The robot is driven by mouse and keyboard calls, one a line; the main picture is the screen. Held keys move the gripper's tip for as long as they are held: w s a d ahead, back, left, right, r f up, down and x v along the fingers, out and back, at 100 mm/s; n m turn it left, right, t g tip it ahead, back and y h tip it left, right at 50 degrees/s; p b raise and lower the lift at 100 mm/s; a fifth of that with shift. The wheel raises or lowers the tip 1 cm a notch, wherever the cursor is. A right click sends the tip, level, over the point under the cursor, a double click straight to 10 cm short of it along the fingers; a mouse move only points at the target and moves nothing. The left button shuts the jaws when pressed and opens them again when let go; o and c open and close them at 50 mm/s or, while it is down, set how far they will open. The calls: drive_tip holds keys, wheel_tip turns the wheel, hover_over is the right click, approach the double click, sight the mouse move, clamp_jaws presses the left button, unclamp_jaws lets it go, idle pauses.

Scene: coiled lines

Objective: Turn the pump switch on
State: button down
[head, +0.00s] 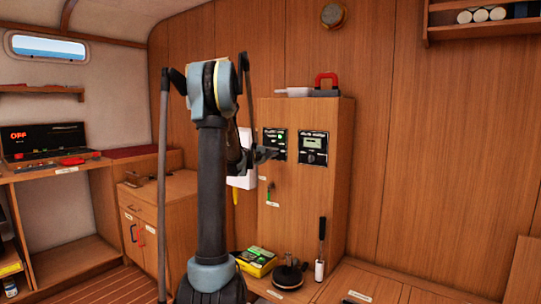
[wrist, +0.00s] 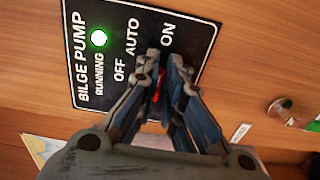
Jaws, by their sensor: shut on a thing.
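The black bilge pump panel (wrist: 93,18) is on the wooden cabinet front, with the labels OFF, AUTO and ON. Its green running light (wrist: 99,38) is lit. The panel also shows in the head view (head: 275,136), partly behind my arm. My gripper (wrist: 164,62) is at the panel, its fingertips near the AUTO and ON labels. It is shut on the pump switch (wrist: 161,82), of which a little red shows between the fingers. The fingers hide most of the switch, so I cannot tell its exact setting. In the head view my gripper (head: 266,154) reaches the panel from the left.
A second panel with a display (head: 313,148) is just right of the pump panel. A key-like fitting (wrist: 285,108) projects from the cabinet front. A red-handled box (head: 326,85) is on the cabinet top. A yellow box (head: 257,261) and a dark round object (head: 289,274) stand below.

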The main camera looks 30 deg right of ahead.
drive_tip(key=c, duration=1.7)
unclamp_jaws()
drive_tip(key=shift+f, duration=0.1)
drive_tip(key=shift+a, duration=0.1)
drive_tip(key=v, duration=1.1)
drive_tip(key=shift+s+a+f, duration=0.1)
drive_tip(key=shift+s+a, duration=0.05)
drive_tip(key=shift+a, duration=0.25)
drive_tip(key=s+a+f+m+g+y, duration=0.1)
drive_tip(key=s+a+f+y, duration=0.4)
drive_tip(key=s+a+f, duration=0.3)
drive_tip(key=s+a+f+m+g+y, duration=0.1)
drive_tip(key=s+a+f+y, duration=0.5)
drive_tip(key=s+a, duration=0.9)
drive_tip(key=s+a+f+m+g+y, duration=0.2)
drive_tip(key=s+a+f+y, duration=0.3)
drive_tip(key=s+a+f, duration=0.7)
drive_tip(key=shift+s+a+f+g+y, duration=0.1)
drive_tip(key=shift+s+a+g+y, duration=0.1)
drive_tip(key=shift+a, duration=1.45)
drive_tip(key=shift+s+a+f+g+y, duration=0.1)
drive_tip(key=shift+s+a+g, duration=0.1)
drive_tip(key=shift+a, duration=1.5)
